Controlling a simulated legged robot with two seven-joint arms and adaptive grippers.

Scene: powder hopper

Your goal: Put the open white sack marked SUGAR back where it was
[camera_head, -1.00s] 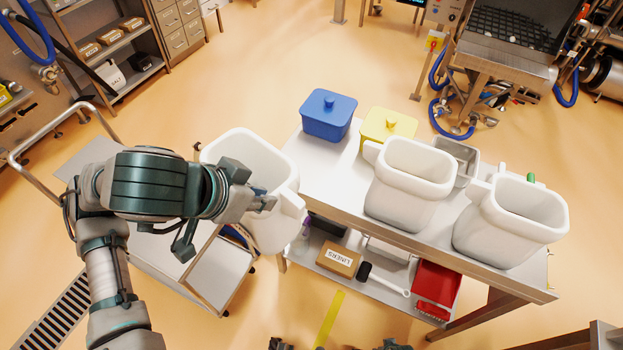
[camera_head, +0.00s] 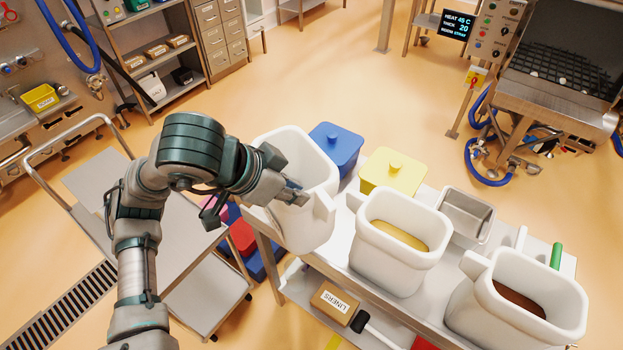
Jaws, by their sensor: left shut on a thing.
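A white open sack (camera_head: 309,222) hangs upright from my left gripper (camera_head: 296,196), which is shut on its rim or upper side. The sack is over the left end of the steel table; I cannot tell whether its base touches the top. No SUGAR marking shows on the side facing me, and its contents are hidden. Two similar open white sacks stand on the table: a middle one (camera_head: 388,265) with yellowish powder and a right one (camera_head: 500,325) with brown powder. My right gripper is out of view.
Behind the sacks on the table (camera_head: 347,218) stand a blue lidded tub (camera_head: 336,148), a yellow lidded tub (camera_head: 392,171) and a steel pan (camera_head: 466,213). A LINERS box (camera_head: 335,301) lies on the lower shelf. A steel trolley (camera_head: 190,240) stands at left.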

